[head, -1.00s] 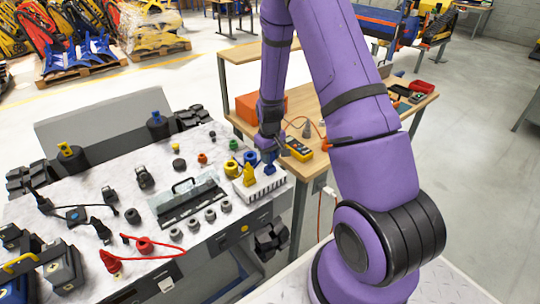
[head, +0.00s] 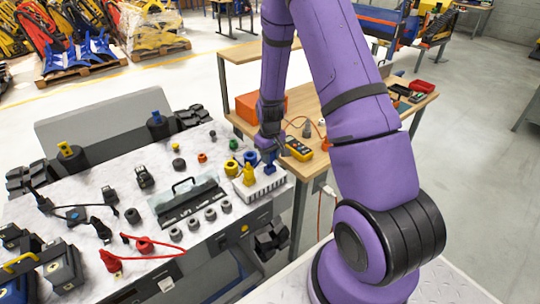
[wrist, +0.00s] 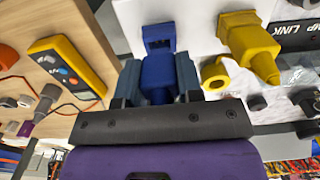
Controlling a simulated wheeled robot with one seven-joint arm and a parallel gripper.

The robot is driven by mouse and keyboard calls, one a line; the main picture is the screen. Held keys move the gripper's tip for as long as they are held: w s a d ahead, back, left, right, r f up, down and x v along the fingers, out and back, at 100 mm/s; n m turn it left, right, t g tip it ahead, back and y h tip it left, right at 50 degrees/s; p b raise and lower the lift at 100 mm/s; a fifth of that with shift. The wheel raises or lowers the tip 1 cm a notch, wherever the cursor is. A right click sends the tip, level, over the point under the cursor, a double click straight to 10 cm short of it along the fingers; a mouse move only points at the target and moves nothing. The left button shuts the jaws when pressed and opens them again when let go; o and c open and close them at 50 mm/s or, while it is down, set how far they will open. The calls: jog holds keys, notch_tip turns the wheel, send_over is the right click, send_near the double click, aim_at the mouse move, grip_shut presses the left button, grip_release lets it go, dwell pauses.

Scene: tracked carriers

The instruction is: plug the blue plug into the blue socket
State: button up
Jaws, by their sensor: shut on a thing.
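The blue plug (head: 269,168) stands upright at the white tray (head: 262,190) on the bench's right end; I cannot tell whether it still touches the tray. My gripper (head: 269,153) comes down on it from above. In the wrist view, my gripper (wrist: 158,80) has its two fingers closed on either side of the blue plug (wrist: 157,72), with the plug's square end showing beyond them. The blue socket (head: 251,157) is a round blue ring on the bench just left of my gripper. It is not visible in the wrist view.
A yellow plug (head: 248,174) stands close beside the blue one. A yellow socket (head: 231,168), a green one (head: 233,145) and a red one (head: 202,157) are nearby. A wooden table (head: 310,178) with a yellow meter (head: 299,149) adjoins on the right. A clear-topped case (head: 187,203) lies left.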

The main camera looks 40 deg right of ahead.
jog(key=shift+f, duration=1.3)
dwell(1.0)
jog(key=o, duration=1)
notch_tip(320, 180, up, 11)
jog(key=shift+f, duration=0.1)
